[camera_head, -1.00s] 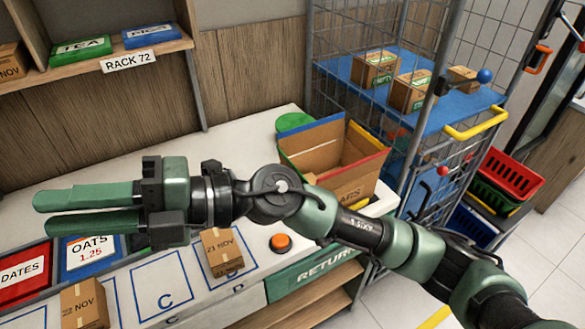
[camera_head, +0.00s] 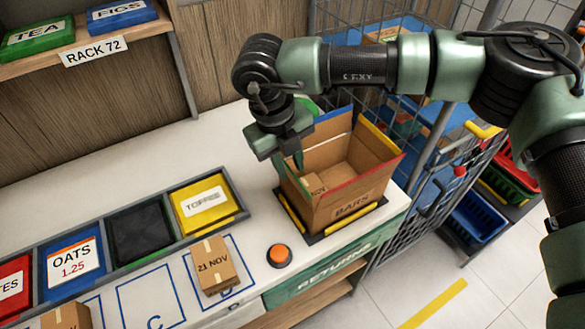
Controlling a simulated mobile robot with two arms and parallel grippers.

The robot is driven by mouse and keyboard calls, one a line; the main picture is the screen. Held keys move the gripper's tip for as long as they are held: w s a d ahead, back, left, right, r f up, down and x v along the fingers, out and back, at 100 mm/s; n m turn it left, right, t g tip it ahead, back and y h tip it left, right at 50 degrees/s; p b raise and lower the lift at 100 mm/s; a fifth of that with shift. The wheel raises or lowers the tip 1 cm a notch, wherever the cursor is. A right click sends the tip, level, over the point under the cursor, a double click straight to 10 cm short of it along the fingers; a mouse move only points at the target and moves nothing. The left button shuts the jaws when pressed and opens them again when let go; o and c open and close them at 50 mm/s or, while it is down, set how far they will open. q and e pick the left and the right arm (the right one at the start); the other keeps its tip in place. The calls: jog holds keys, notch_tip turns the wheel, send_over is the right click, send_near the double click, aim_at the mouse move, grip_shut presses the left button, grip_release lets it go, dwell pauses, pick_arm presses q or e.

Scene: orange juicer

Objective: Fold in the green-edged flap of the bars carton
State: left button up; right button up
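The bars carton (camera_head: 345,208) stands open at the right end of the counter, with its flaps up around the opening. A red edge runs along its front flap, and a yellow-edged flap (camera_head: 381,139) stands at the right. The green-edged flap appears to be on the left side, largely hidden by my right gripper, so its exact angle is unclear. My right gripper (camera_head: 297,163) points down at the carton's left side, its fingertips close to that wall. Contact and finger gap cannot be told. My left gripper is out of view.
A small 21 NOV box (camera_head: 213,266) and an orange button (camera_head: 279,255) are in front of the carton. Bins, including a yellow one (camera_head: 205,203), line the left. A wire cage cart (camera_head: 440,150) stands close at the right. The counter behind the bins is clear.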

aim_at(293, 179)
jog(key=shift+d+f, duration=0.2)
jog(key=shift+f, duration=0.5)
jog(key=f, duration=0.1)
jog(key=w+f+p, duration=0.1)
jog(key=shift+d+f, duration=0.15)
jog(key=shift+f, duration=0.75)
jog(key=shift+s, duration=0.1)
jog(key=shift+c, duration=0.4)
grip_shut()
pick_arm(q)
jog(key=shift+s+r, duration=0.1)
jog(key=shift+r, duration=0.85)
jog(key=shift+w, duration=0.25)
